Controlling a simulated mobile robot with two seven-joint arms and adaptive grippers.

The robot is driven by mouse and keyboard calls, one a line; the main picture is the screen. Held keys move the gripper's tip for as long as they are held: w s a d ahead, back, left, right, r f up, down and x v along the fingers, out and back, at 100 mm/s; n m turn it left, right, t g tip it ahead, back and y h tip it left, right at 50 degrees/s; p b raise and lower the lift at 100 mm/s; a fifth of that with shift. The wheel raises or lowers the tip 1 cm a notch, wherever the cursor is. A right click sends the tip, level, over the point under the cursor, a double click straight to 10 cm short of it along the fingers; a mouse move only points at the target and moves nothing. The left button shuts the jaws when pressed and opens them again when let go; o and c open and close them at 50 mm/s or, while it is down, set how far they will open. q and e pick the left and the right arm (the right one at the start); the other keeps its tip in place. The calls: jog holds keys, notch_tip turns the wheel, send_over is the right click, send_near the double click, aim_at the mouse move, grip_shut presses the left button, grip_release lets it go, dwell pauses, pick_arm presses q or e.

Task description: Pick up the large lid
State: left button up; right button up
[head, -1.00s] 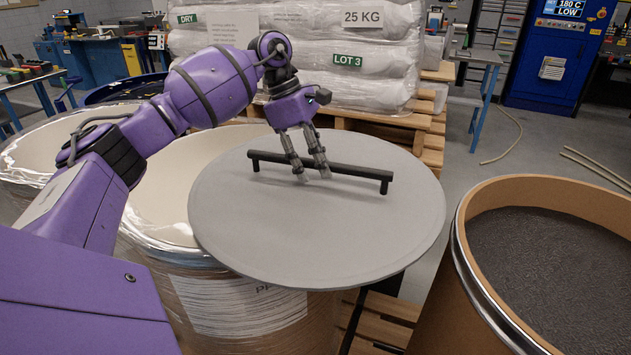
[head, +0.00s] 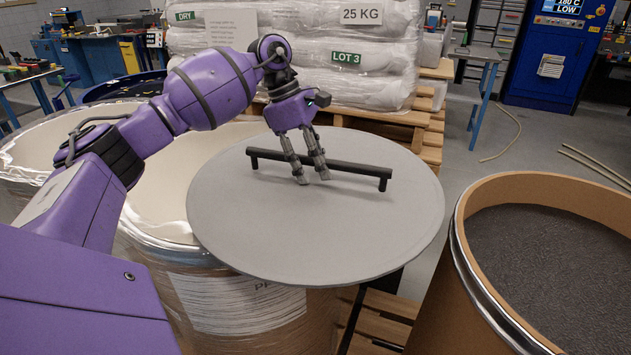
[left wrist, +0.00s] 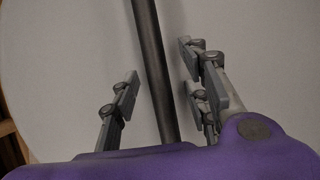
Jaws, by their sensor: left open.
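The large lid (head: 330,227) is a flat grey disc with a black bar handle (head: 345,168) across its top. It lies partly over a drum and overhangs that drum's rim toward the right. My left gripper (head: 313,180) is at the left half of the handle, fingers pointing down and apart. In the left wrist view the handle (left wrist: 152,70) runs between the fingers of the gripper (left wrist: 160,95), with gaps visible on its sides. The lid's grey surface (left wrist: 75,60) fills the background there. My right gripper is not in view.
The drum under the lid (head: 240,305) is wrapped and pale inside. An open drum of dark pellets (head: 465,250) stands at right. Another pale drum (head: 30,150) stands at left. Stacked white sacks (head: 300,50) on a wooden pallet (head: 432,150) stand close behind the lid. Hoses lie on the floor at right.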

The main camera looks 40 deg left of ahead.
pick_arm(q)
grip_shut()
jog(key=shift+r, duration=0.15)
dwell(0.4)
